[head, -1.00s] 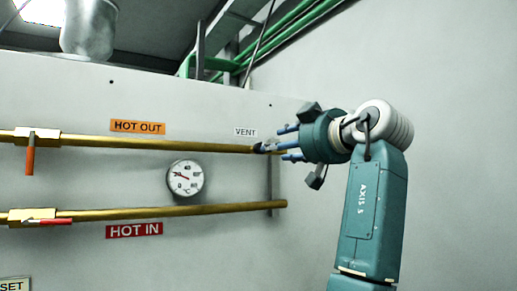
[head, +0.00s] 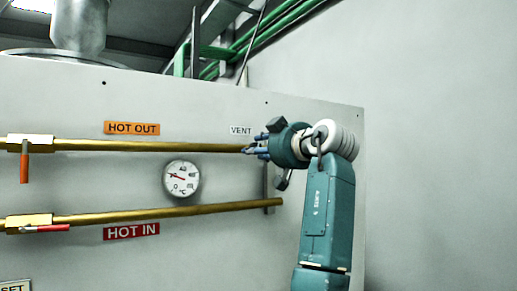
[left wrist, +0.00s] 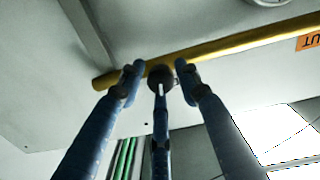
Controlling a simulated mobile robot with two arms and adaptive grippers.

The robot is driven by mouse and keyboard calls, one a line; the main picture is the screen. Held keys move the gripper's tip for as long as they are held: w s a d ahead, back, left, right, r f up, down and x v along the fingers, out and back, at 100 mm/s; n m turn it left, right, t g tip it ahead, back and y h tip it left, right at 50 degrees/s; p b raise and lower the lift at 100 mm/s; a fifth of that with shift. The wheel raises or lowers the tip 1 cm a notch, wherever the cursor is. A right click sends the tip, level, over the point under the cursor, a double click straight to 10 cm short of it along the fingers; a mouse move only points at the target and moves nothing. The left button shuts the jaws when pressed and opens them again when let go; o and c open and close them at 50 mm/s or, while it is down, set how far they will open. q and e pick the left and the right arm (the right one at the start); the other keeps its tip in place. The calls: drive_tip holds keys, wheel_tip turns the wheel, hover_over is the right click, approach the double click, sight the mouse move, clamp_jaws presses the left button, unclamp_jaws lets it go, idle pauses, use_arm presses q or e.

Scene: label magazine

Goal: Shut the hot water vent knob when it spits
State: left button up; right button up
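The vent knob (left wrist: 160,77) is a small dark round knob on the upper brass pipe near its end, seen in the left wrist view. In the head view, the fingers mostly hide it below the VENT label (head: 241,130). My left gripper (head: 254,149) is at the pipe's right end. In the left wrist view, its blue fingers (left wrist: 159,86) stand on both sides of the knob, with a third finger in front. They look spread, with narrow gaps to the knob; contact by the third finger cannot be told. No water or steam shows. My right gripper is not in view.
The upper brass pipe (head: 180,147) has an orange lever (head: 24,165). The lower pipe (head: 170,214) has a red lever (head: 47,228). A round gauge (head: 182,178) sits between the pipes. A bracket (head: 268,185) stands below the gripper. The right wall is clear.

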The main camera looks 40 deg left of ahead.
use_arm(q)
drive_tip(key=shift+a, duration=0.1)
clamp_jaws()
drive_tip(key=shift+n, duration=1.5)
drive_tip(key=o, duration=0.5)
unclamp_jaws()
drive_tip(key=v, duration=1.2)
